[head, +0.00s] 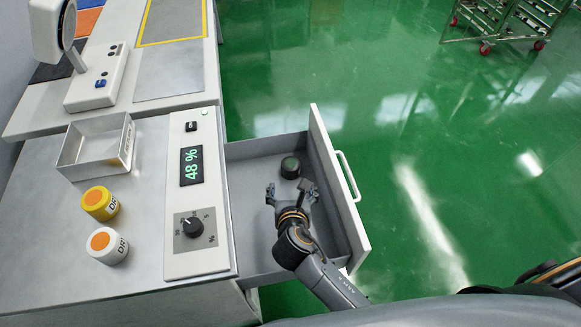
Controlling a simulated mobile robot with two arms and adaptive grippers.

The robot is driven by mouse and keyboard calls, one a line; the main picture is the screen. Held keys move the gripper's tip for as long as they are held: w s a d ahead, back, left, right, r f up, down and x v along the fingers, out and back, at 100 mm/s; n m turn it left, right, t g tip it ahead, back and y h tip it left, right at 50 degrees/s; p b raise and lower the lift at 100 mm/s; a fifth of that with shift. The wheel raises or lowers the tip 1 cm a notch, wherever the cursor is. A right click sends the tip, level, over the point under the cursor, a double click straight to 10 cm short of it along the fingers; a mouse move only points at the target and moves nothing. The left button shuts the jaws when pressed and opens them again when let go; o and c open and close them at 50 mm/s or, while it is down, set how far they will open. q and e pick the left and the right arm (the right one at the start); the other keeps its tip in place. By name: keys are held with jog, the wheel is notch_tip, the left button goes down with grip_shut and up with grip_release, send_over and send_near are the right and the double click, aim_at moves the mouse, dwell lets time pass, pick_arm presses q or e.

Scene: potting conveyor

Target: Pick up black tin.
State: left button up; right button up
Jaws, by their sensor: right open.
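The black tin (290,167) is a small, dark, round tin standing in the open drawer (250,232), in its far half. My right gripper (291,187) reaches into the drawer from the front. Its fingers are spread open, and they point at the tin from just in front of it. No finger is visibly closed on the tin, and I cannot tell whether any finger touches it. My left gripper is not in view.
The drawer front with its white handle (347,176) stands to the right. On the counter left of the drawer are a control panel (183,255) reading 48 %, an empty metal tray (75,150), a yellow tin (108,212) and a white tin (117,253).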

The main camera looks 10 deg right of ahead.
jog(key=b, duration=0.2)
send_near(291, 165)
jog(key=x, duration=0.4)
jog(key=shift+b+x, duration=0.4)
jog(key=shift+x, duration=2.3)
jog(key=shift+s, duration=0.1)
jog(key=shift+c, duration=0.4)
jog(key=c, duration=1.2)
